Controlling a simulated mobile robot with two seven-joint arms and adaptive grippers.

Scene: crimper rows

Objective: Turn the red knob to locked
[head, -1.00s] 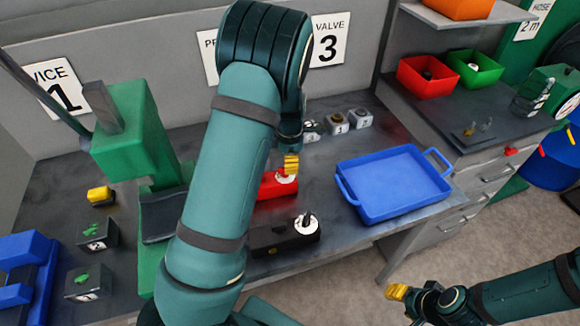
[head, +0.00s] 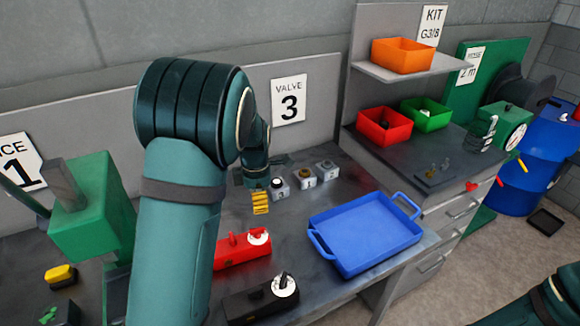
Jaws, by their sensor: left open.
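A red box (head: 230,254) with a white round dial (head: 259,237) on top stands on the grey bench. A small red knob sits on the dial, but its exact setting is too small to read. My left gripper (head: 260,203) has yellow fingertips, is open and empty, and hangs above and just behind the dial, apart from it. Part of the bench to the left is hidden by my left arm. Of my right arm only a link shows at the bottom right corner; its gripper is out of view.
A black box (head: 250,304) with a white dial and black knob stands in front. Small grey blocks (head: 304,178) stand behind. A blue tray (head: 365,236) lies to the right. A green vice (head: 92,207) stands left. Red (head: 384,127) and green bins sit on the right bench.

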